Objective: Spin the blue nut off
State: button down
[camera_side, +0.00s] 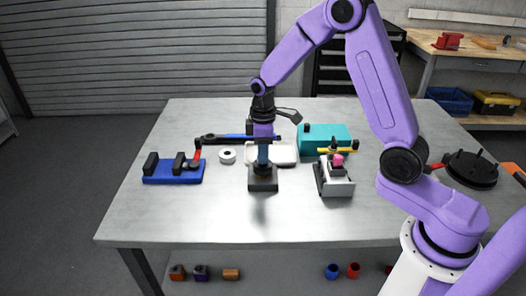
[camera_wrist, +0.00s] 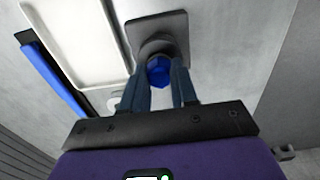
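The blue nut (camera_wrist: 159,71) shows in the wrist view as a bright blue hexagonal shape on a dark round hub (camera_wrist: 153,43). The hub rises from a square grey base (camera_wrist: 176,24); this base also shows in the side view (camera_side: 263,185), near the middle of the table. My gripper (camera_wrist: 160,75) points straight down over the hub, with one blue-grey finger on each side of the nut. In the side view my gripper (camera_side: 263,160) hides the nut. I cannot tell whether the fingers press on the nut or stand slightly apart from it.
A white tray (camera_side: 284,153) and a blue-handled wrench (camera_side: 226,138) lie behind the hub. A blue fixture (camera_side: 172,172) and a white ring (camera_side: 227,156) stand to the left. A grey fixture (camera_side: 335,184) and a teal box (camera_side: 324,137) are to the right. The front table is clear.

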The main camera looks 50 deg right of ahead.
jog(key=shift+s+a+n, duration=0.1)
jog(key=shift+a+n, duration=0.05)
jog(key=shift+n, duration=0.45)
jog(key=shift+r, duration=3)
